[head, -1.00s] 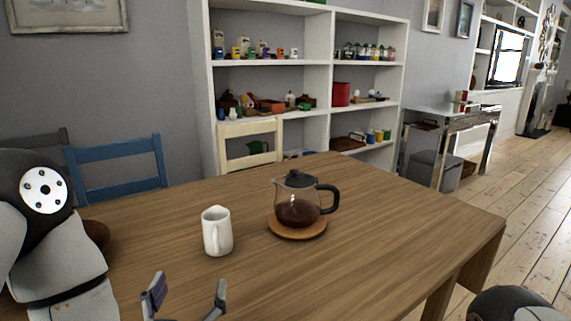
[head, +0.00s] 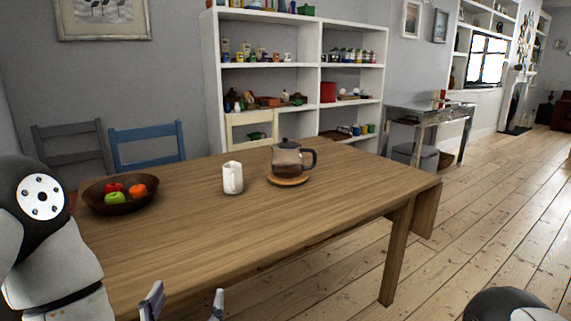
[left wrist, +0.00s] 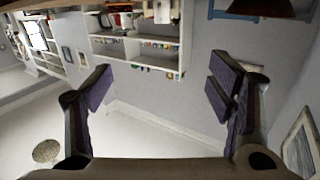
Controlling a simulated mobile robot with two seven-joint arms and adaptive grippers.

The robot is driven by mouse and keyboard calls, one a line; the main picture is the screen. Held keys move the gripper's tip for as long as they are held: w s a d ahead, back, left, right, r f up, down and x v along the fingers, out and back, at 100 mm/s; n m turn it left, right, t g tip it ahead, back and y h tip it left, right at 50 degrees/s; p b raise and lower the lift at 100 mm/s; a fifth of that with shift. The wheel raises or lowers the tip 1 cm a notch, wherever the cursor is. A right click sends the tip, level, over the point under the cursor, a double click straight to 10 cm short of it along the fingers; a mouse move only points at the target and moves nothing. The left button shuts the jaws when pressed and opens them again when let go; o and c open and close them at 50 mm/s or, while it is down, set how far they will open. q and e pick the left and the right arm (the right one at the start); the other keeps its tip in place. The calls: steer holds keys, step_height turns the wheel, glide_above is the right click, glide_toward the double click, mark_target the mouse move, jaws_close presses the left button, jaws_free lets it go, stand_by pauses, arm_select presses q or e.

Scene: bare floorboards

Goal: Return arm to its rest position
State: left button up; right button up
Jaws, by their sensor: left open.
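My left arm (head: 55,245) comes in from the left in the head view. Its gripper (head: 185,306) is at the bottom edge, in front of the table's near side, with two separate fingertips and nothing between them. In the left wrist view the same gripper (left wrist: 160,92) has its dark finger pads wide apart and empty; that view is upside down. Part of my right arm (head: 508,304) shows at the bottom right of the head view, but its gripper is out of the picture.
The wooden table (head: 300,215) bears a fruit bowl (head: 121,203), a white jug (head: 232,178) and a coffee pot (head: 288,158) on a wooden coaster (head: 288,181). Chairs and white shelves (head: 213,100) stand behind. Bare floorboards (head: 470,230) are free at the right.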

arm_select(q)
steer(key=s+a+f+g+h+p, duration=0.1)
steer(key=s+f+g, duration=0.8)
steer(key=f, duration=0.6)
steer(key=s+a+f+g, duration=0.1)
steer(key=s+f+g, duration=0.1)
steer(key=s, duration=0.8)
steer(key=s+a+f+g+p, duration=0.1)
steer(key=s+g, duration=0.4)
steer(key=s, duration=0.5)
steer(key=s+a+f+g+p, duration=0.1)
steer(key=s+a+f+g, duration=0.2)
steer(key=s, duration=0.7)
steer(key=shift+s+f+g, duration=0.2)
steer(key=shift+s+g, duration=0.05)
steer(key=shift+g, duration=0.25)
arm_select(e)
steer(key=w+r+t, duration=0.1)
steer(key=w+r, duration=0.3)
steer(key=w, duration=0.1)
steer(key=shift+t, duration=0.3)
arm_select(q)
steer(key=shift+a, duration=0.1)
